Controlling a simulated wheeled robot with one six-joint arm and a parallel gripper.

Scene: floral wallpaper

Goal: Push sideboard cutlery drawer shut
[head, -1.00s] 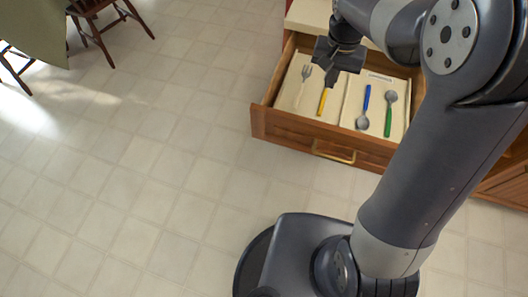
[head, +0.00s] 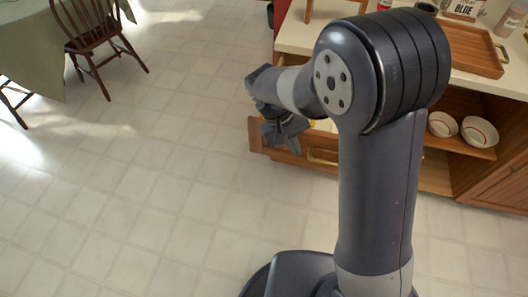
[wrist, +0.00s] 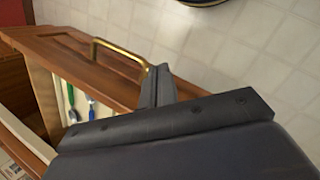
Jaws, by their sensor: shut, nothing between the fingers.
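The sideboard cutlery drawer (head: 322,155) stands open, mostly hidden behind my arm in the head view. The wrist view shows its wooden front (wrist: 78,48) and brass handle (wrist: 118,52). Inside are a green-handled piece (wrist: 70,98) and a blue-handled piece (wrist: 91,101) of cutlery, partly hidden. My gripper (head: 284,138) is shut and empty, by the drawer front in the head view. In the wrist view its fingertips (wrist: 160,72) appear beside one end of the handle. I cannot tell whether they touch the front.
The sideboard top (head: 296,35) carries a wooden tray (head: 470,55) and other items. Bowls (head: 480,131) sit on an open shelf at right. A chair (head: 95,45) and a covered table (head: 28,45) stand at far left. The tiled floor (head: 150,200) between is clear.

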